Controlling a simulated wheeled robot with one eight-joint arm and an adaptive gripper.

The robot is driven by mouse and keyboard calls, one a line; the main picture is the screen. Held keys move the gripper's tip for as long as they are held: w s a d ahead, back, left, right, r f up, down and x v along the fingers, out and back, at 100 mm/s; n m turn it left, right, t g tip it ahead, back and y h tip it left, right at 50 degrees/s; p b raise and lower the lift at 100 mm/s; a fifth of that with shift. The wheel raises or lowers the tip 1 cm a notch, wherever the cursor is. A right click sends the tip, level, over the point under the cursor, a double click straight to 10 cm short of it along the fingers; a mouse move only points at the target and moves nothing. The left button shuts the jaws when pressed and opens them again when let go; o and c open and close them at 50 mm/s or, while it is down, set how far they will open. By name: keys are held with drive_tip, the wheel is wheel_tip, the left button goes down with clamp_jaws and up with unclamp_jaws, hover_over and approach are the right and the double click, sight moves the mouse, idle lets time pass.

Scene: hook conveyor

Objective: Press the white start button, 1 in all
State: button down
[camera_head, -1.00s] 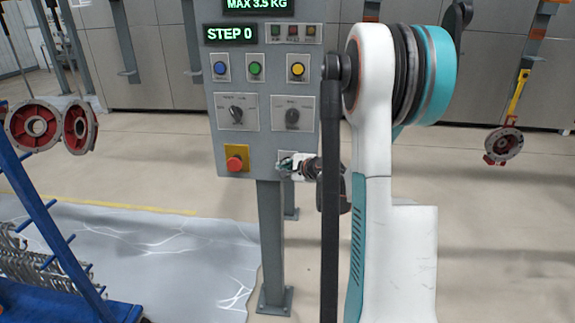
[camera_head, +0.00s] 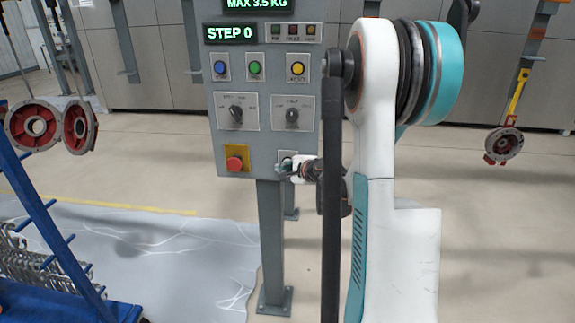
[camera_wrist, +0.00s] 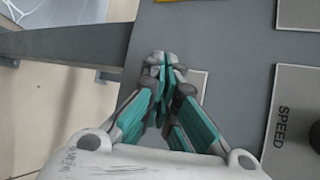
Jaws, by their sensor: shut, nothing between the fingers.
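The grey control panel (camera_head: 265,140) stands on a post and shows a small light plate (camera_head: 287,154) at its lower right. My gripper (camera_head: 284,169) is in front of that plate and covers most of it. In the wrist view my gripper (camera_wrist: 166,66) is shut and empty, with its fingertips over the panel face beside the visible part of the plate (camera_wrist: 199,82). The white start button cannot be made out; the fingers hide the middle of the plate. I cannot tell whether the fingertips touch anything.
A red button (camera_head: 234,164) on a yellow plate is left of my gripper. Two rotary knobs (camera_head: 236,112) (camera_head: 292,115) and blue, green and yellow buttons (camera_head: 298,68) are above. The display (camera_head: 230,33) reads STEP 0. Red castings (camera_head: 33,127) hang at left.

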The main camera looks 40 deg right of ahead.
drive_tip(key=shift+s+a, duration=0.1)
idle(0.3)
drive_tip(key=s+a, duration=0.3)
drive_tip(key=shift+a+b, duration=0.3)
idle(0.8)
